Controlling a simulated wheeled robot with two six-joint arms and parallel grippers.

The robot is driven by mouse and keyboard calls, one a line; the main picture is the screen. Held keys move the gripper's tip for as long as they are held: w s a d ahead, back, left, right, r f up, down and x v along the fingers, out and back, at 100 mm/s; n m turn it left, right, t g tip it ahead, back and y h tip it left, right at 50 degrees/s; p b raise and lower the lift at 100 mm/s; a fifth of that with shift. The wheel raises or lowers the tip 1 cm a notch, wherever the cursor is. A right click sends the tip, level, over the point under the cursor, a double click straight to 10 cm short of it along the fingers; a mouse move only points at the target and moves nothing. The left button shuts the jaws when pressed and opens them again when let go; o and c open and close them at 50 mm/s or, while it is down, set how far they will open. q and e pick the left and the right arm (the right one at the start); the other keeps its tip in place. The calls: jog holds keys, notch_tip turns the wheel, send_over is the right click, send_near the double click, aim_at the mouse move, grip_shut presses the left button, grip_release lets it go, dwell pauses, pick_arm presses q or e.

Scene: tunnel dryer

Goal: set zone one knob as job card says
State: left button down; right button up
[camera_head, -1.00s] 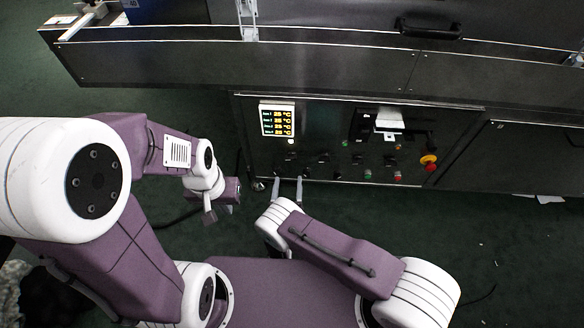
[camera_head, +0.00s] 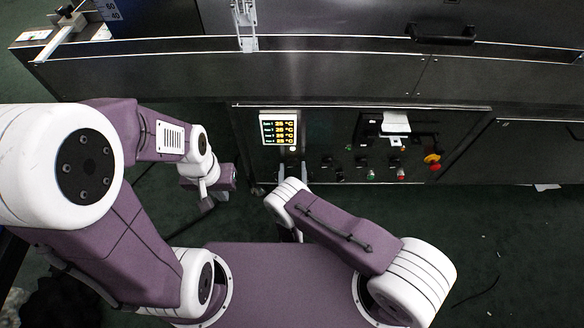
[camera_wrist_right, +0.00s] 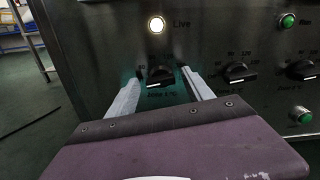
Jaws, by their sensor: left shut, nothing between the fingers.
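The zone one knob (camera_wrist_right: 158,78) is a black dial with a white pointer line on the dark steel panel, in the right wrist view. My right gripper (camera_wrist_right: 161,84) is open, with one finger on each side of the knob; whether the fingers touch it I cannot tell. In the head view the right arm's wrist hides much of that gripper. My left gripper (camera_head: 208,200) is shut and empty, off to the left of the panel. A white card (camera_head: 396,122), likely the job card, sits in a holder on the panel; its writing is too small to read.
A lit zone display (camera_head: 279,129) is above the knobs. A white Live lamp (camera_wrist_right: 156,25) is above the zone one knob. Another knob (camera_wrist_right: 240,72) is close to its right. A red and yellow emergency stop (camera_head: 432,160) is at the panel's right. Floor is clear in front.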

grip_shut()
jog(key=shift+m, duration=0.3)
jog(key=m+p, duration=0.1)
jog(key=m, duration=0.1)
jog(key=shift+r+m, duration=0.1)
jog(key=shift+m, duration=0.2)
jog(key=shift+d+m+p, duration=0.15)
jog(key=shift+m+p, duration=0.7)
jog(key=shift+m, duration=1.35)
jog(key=shift+o, duration=1.2)
grip_release()
